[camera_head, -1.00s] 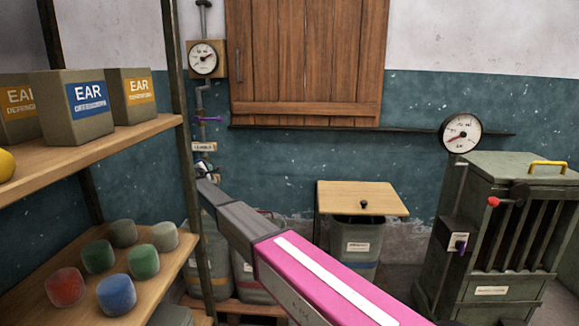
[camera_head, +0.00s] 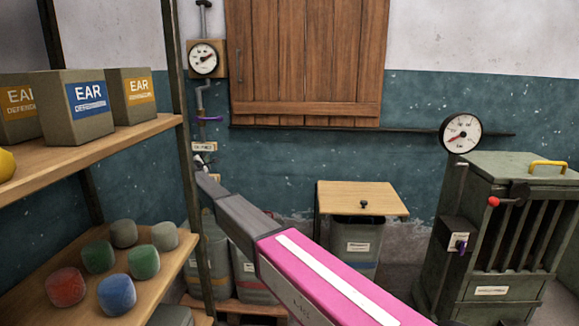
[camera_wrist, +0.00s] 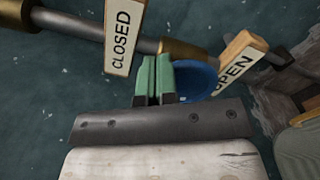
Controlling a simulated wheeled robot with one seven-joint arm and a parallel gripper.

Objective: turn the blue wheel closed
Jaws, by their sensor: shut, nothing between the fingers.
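The blue wheel (camera_wrist: 202,80) is on a pipe in the wrist view, partly hidden behind my gripper's fingers. A brass fitting (camera_wrist: 185,50) sits by it. A "CLOSED" sign (camera_wrist: 123,38) is on the left, and an "OPEN" sign (camera_wrist: 238,64) on the right. My gripper (camera_wrist: 156,66) has its green fingers together with nothing between them, at the wheel's left side. I cannot tell whether they touch it. In the head view my gripper (camera_head: 203,160) is small, at the wall pipe behind the shelf post; the wheel cannot be made out there.
A shelf (camera_head: 90,160) with boxes and coloured lumps stands at left. A purple handle (camera_head: 208,119) and a gauge (camera_head: 203,58) are on the pipe above my gripper. A small wooden-topped table (camera_head: 360,197) and a green cabinet (camera_head: 500,230) stand at right.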

